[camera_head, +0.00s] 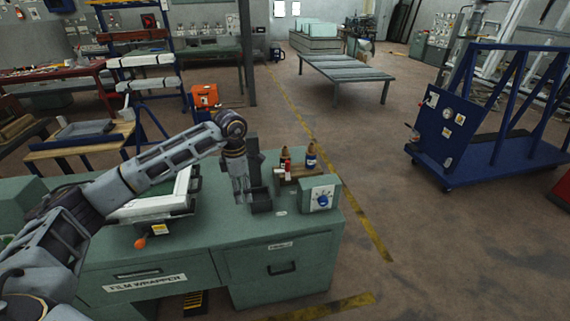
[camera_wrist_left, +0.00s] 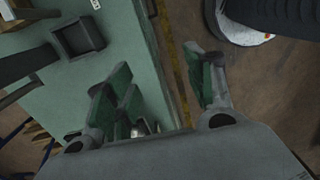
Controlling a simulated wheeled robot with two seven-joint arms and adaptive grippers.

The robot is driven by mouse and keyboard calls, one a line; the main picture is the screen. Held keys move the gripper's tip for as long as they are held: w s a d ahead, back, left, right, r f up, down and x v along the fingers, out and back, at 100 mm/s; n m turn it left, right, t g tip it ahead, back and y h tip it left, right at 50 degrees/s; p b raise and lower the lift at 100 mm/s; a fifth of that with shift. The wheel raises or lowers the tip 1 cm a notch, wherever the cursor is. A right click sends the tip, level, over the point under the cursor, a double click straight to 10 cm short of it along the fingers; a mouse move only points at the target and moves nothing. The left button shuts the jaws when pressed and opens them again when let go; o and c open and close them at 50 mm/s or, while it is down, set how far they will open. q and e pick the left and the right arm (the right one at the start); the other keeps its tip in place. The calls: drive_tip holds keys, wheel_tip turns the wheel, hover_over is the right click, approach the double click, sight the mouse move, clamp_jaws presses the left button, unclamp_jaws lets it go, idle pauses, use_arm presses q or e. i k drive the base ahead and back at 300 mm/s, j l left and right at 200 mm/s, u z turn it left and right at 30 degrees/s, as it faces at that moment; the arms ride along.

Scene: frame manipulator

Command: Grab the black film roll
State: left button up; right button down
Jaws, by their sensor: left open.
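I cannot pick out a black film roll for certain in either view. A dark upright stand (camera_head: 257,185) with a square box-like base is on the green film wrapper bench (camera_head: 290,252). The dark square base (camera_wrist_left: 78,40) also shows in the left wrist view, on the green top. My left gripper (camera_head: 241,192) is above the bench, just left of the stand. In the left wrist view its green-padded fingers (camera_wrist_left: 160,68) are apart, with nothing gripped between them. My right gripper is not in view.
Two bottles (camera_head: 311,157) and a control box with a blue dial (camera_head: 319,196) stand at the bench's right end. The white-topped wrapping device (camera_head: 160,203) with an orange knob lies left of my gripper. A blue wheeled frame (camera_head: 470,140) stands on the floor to the right.

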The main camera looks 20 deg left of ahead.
sight(284, 156)
drive_tip(key=i, duration=1.5)
